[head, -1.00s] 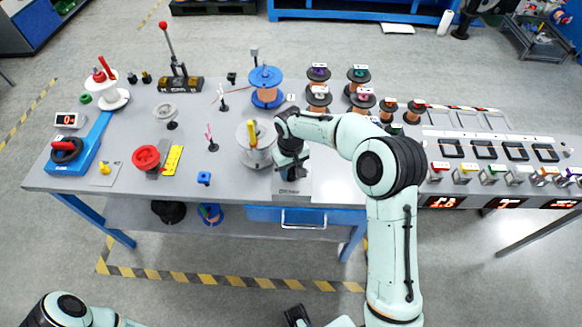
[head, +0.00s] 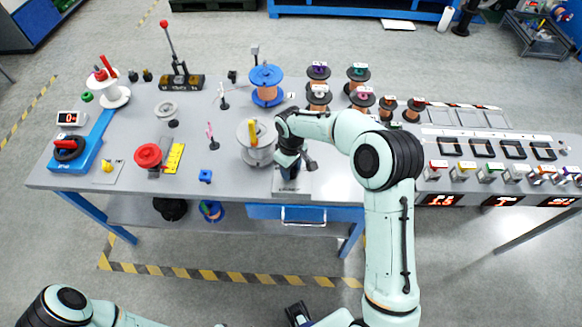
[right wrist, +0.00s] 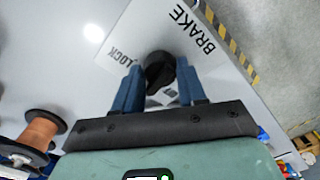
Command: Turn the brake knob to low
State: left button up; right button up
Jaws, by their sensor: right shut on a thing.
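The brake knob (right wrist: 160,70) is black and round. In the right wrist view it sits on a white plate (right wrist: 158,28) lettered BRAKE and LOCK. My right gripper (right wrist: 157,84) has its two blue fingers on either side of the knob and is shut on it. In the head view my right gripper (head: 290,171) is over the brake plate (head: 291,189) at the table's front edge and hides the knob. The knob's pointer setting cannot be read, and a LOW mark is not legible. A dark end part, perhaps my left gripper (head: 298,313), is cut off at the bottom.
A silver drum (head: 256,155) with a yellow handle stands just left of my right gripper. Several copper spools (head: 362,97) stand behind my right arm. A red knob (head: 148,156) and a blue-based device (head: 75,157) are further left. The table's front left is partly clear.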

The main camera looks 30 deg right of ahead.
jog(key=shift+a, duration=0.1)
jog(key=o, duration=1)
jog(key=shift+r, duration=0.15)
notch_tip(320, 180, up, 13)
jog(key=shift+r+p, duration=0.1)
jog(key=shift+p, duration=0.5)
